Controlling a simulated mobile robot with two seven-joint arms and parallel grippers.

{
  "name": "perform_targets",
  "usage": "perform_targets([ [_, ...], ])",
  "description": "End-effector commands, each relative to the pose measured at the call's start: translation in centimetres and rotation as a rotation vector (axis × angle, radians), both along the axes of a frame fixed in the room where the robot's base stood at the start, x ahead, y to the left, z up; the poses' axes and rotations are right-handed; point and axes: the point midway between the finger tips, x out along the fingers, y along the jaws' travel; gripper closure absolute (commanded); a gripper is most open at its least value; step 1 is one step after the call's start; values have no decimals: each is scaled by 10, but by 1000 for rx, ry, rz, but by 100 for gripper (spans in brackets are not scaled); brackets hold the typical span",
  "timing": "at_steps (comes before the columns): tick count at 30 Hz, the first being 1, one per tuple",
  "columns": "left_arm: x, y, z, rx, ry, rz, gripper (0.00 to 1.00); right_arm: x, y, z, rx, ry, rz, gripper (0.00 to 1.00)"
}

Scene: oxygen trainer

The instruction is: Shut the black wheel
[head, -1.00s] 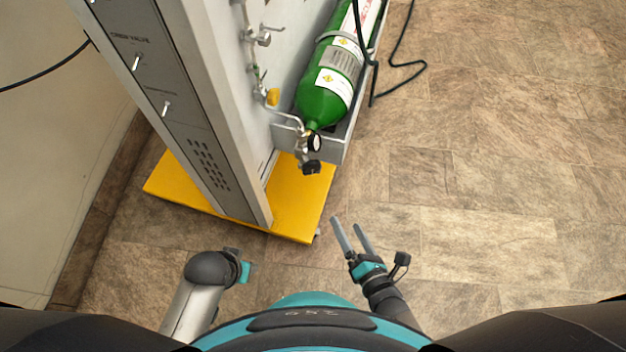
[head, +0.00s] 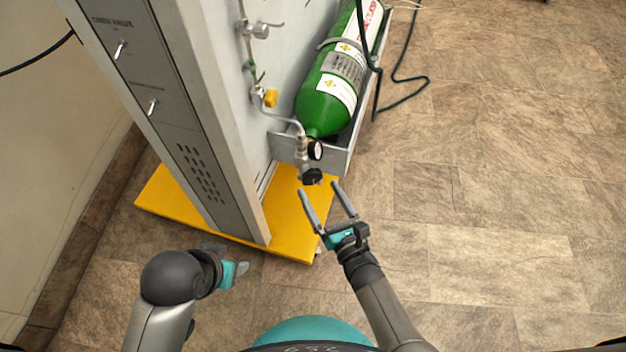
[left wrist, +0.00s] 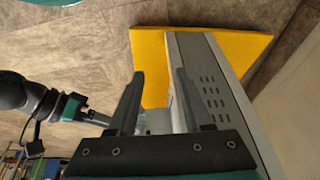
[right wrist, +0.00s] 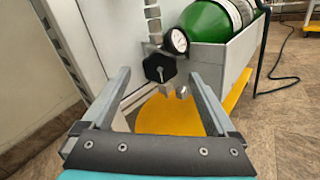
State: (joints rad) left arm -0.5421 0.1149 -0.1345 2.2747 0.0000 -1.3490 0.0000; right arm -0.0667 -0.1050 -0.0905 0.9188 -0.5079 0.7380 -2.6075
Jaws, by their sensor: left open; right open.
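The black wheel (head: 312,177) sits at the lower end of the valve fitting below the green cylinder (head: 331,92). In the right wrist view the black wheel (right wrist: 159,67) faces me, with a round gauge (right wrist: 176,40) just beside it. My right gripper (head: 326,189) is open and empty, its fingertips close to the wheel but apart from it. In the right wrist view the wheel shows beyond and between the two fingers. My left gripper (left wrist: 158,84) is open and empty, low beside the cabinet's yellow base; its fingers show only partly in the head view.
The grey cabinet (head: 205,120) stands on a yellow base (head: 290,225). The cylinder rests in a grey metal tray (head: 338,160). A yellow valve handle (head: 271,98) and pipes are on the cabinet's side. A black hose (head: 405,102) lies to the right.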

Motion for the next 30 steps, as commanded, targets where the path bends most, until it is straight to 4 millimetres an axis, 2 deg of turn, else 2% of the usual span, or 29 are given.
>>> perform_targets([
  [3,0,0,11,-2,-20,0,50,19,8,-1,1,-3,0,7],
  [9,-2,1,27,-5,-42,1,50,38,17,-1,1,0,-1,7],
  [23,-3,1,35,-7,-50,2,50,45,20,0,2,1,-1,7],
  [30,-3,1,35,-6,-51,2,50,45,20,0,2,1,-1,34],
])
